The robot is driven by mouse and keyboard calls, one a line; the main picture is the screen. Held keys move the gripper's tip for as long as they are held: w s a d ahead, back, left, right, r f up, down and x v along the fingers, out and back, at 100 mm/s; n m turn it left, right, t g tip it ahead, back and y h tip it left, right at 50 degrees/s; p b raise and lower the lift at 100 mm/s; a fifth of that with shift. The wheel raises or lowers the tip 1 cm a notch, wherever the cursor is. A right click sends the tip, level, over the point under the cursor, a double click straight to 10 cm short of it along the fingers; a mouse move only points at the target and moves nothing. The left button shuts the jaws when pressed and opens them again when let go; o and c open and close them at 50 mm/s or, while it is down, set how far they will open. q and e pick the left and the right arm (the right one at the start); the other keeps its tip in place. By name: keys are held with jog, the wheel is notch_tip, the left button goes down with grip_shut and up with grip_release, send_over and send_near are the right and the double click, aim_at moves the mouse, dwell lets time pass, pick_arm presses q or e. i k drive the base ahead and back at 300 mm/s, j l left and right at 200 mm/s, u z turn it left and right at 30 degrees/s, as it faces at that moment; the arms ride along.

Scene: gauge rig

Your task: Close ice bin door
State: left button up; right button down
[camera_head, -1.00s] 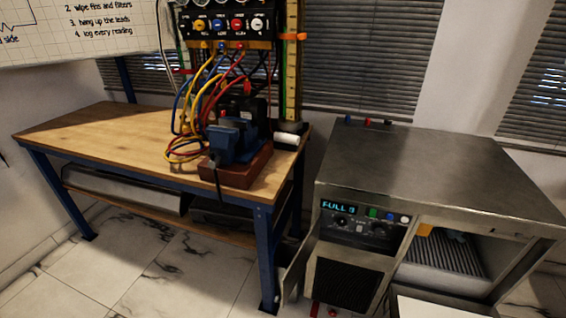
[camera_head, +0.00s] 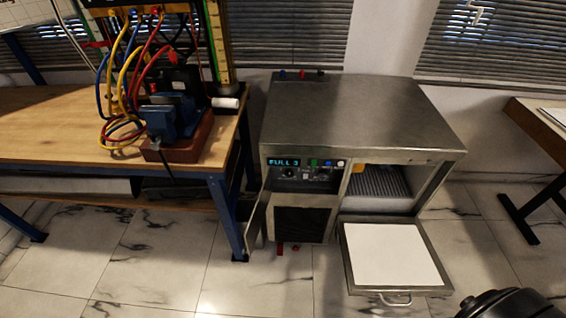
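The ice machine (camera_head: 350,112) is a steel cabinet standing on the tiled floor right of the workbench. Its ice bin door (camera_head: 394,254) hangs open at the lower right front, folded down and outward. The door has a white inner panel and a metal handle (camera_head: 396,300) on its near edge. The bin opening (camera_head: 381,182) above it shows a ribbed interior. A black rounded part at the bottom right edge looks like part of my own arm. Neither gripper shows in the view.
A small side panel (camera_head: 257,222) stands open at the cabinet's left front, close to the workbench (camera_head: 50,130) leg. Another table (camera_head: 545,125) is at the far right. The tiled floor in front of the cabinet is clear.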

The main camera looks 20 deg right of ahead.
aim_at(383, 256)
jog(key=j+z, duration=0.1)
jog(key=z, duration=0.6)
jog(key=k+j+z, duration=0.3)
jog(key=j, duration=0.2)
jog(key=k+j+z, duration=0.15)
jog(key=j+z, duration=0.2)
jog(key=j, duration=0.15)
jog(key=k+j+z, duration=0.3)
jog(key=k+j, duration=0.25)
jog(key=j, duration=0.15)
